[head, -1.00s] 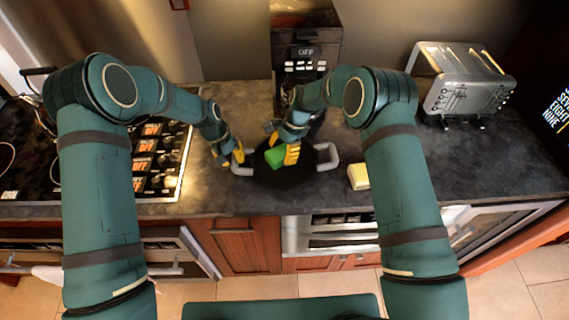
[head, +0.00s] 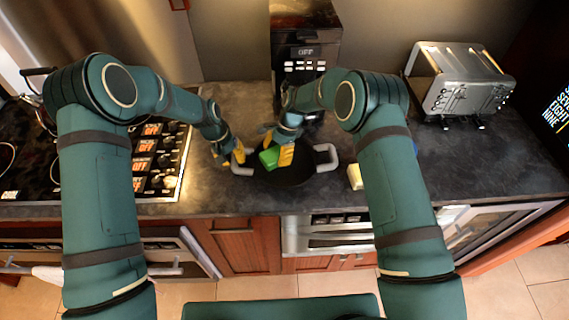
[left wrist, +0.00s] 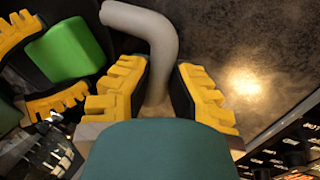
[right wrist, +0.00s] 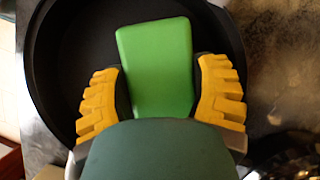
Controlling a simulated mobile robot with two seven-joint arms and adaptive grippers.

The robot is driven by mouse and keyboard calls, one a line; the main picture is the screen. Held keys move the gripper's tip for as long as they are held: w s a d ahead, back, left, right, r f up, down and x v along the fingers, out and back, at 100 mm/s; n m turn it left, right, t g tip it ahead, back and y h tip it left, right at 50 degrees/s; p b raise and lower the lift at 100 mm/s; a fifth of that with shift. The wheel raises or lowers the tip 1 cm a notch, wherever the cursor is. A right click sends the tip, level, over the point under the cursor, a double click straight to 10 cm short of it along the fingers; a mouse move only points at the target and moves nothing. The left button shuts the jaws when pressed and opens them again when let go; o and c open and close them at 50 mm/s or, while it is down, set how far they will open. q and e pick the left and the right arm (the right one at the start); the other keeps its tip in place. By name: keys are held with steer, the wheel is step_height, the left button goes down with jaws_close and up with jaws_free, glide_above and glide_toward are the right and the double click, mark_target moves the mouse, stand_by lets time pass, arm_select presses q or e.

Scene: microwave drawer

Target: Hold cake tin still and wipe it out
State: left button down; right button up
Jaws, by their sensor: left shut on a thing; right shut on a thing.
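The cake tin (head: 290,177) is a black round pan with two grey handles, on the dark counter. My left gripper (head: 239,156) is shut on its left handle; the handle (left wrist: 152,28) runs between the yellow fingers in the left wrist view. My right gripper (head: 278,156) is shut on a green sponge (head: 268,158) inside the tin, toward its left side. In the right wrist view the sponge (right wrist: 155,60) sits between the fingers above the black tin floor. Whether it touches the floor is not clear. The right handle (head: 326,157) is free.
A pale yellow block (head: 354,178) lies right of the tin, partly behind my right arm. A coffee machine (head: 305,50) stands behind the tin and a silver toaster (head: 460,82) at the back right. The stove (head: 150,165) is at the left.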

steer(key=shift+a+f, duration=0.1)
steer(key=shift+a, duration=0.25)
steer(key=shift+c, duration=0.4)
steer(key=shift+d, duration=1.2)
steer(key=shift+a, duration=1.2)
steer(key=shift+s, duration=0.1)
steer(key=shift+a, duration=0.1)
